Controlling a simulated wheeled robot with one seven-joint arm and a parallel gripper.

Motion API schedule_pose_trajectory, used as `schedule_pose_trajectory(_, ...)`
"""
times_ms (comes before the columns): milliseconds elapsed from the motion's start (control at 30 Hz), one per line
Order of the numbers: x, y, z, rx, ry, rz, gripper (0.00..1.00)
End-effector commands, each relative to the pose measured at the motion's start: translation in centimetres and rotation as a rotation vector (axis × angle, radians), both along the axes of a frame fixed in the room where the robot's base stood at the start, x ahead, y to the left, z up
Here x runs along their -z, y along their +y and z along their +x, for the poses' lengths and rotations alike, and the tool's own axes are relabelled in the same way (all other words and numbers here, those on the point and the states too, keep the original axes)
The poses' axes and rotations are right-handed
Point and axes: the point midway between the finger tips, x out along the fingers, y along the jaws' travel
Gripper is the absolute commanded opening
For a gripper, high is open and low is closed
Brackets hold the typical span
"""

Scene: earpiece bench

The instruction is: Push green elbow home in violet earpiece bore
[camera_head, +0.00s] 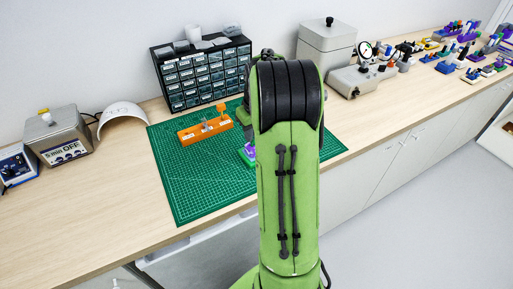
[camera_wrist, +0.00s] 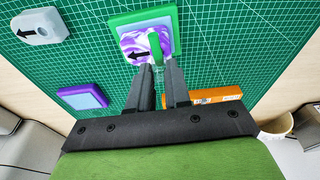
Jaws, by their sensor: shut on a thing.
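The violet earpiece (camera_wrist: 132,43) is a marbled violet and white block with a black arrow, sitting on a green base (camera_wrist: 170,22) at the top of the wrist view. The green elbow (camera_wrist: 156,46) is a small bent green piece over the earpiece. My gripper (camera_wrist: 159,68) is shut on the elbow, its black fingers reaching up to the earpiece. How deep the elbow sits in the bore cannot be told, and the bore itself is hidden. In the head view my arm covers the gripper and most of the earpiece; a bit of violet (camera_head: 250,151) shows beside it.
The green mat (camera_head: 185,190) carries an orange rack (camera_head: 206,131), also in the wrist view (camera_wrist: 218,95). A grey block with an arrow (camera_wrist: 40,27) and a violet block (camera_wrist: 82,97) lie left in the wrist view. A drawer cabinet (camera_head: 203,72) stands behind. The mat's front left is clear.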

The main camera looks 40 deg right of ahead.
Motion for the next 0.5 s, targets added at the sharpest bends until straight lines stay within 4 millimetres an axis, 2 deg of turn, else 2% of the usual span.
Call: schedule_pose_trajectory(500,1.3,0.0,0.0,0.0,0.001,0.0,0.0)
